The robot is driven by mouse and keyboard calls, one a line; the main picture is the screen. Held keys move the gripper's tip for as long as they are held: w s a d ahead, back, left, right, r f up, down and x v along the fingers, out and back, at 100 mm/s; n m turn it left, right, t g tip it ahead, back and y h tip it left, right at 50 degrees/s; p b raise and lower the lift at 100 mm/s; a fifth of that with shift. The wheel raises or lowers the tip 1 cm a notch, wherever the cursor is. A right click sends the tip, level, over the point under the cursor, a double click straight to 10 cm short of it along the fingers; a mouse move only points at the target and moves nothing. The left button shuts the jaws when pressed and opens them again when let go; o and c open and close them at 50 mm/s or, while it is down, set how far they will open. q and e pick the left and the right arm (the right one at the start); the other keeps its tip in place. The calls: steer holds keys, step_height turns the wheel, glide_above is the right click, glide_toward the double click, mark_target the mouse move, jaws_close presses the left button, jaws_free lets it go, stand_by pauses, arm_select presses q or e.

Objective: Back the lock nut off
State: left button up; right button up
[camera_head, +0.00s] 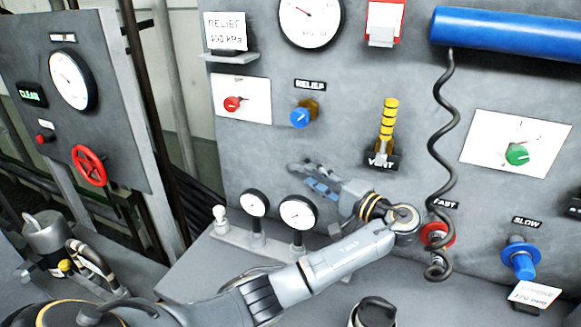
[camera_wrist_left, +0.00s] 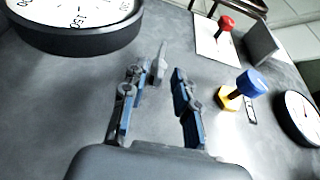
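The lock nut is a brass-yellow hex piece (camera_head: 312,105) behind the blue relief knob (camera_head: 300,118), below the RELIEF label on the grey panel. In the left wrist view the yellow nut (camera_wrist_left: 229,99) and blue knob (camera_wrist_left: 252,83) show right of the fingers. My left gripper (camera_head: 304,175) is below the knob in the head view, in front of the panel and apart from the nut. Its fingers (camera_wrist_left: 157,92) are spread with no object clearly held between them. A small grey piece near the fingertips is unclear. My right gripper is not in view.
A red knob (camera_head: 232,104) on a white plate is left of the nut. The yellow-striped VENT stem (camera_head: 388,125) and coiled black cord (camera_head: 446,130) are to the right. Two small gauges (camera_head: 297,212) stand below, and a large gauge (camera_head: 310,18) is above.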

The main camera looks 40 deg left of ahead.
mark_target(297, 167)
arm_select(q)
steer(key=a, duration=0.3)
steer(key=w+a+b, duration=0.1)
steer(key=a, duration=0.4)
steer(key=shift+w+a+b, duration=0.15)
steer(key=shift+a+b, duration=0.15)
steer(key=shift+a, duration=0.05)
jaws_close()
steer(key=shift+f, duration=0.1)
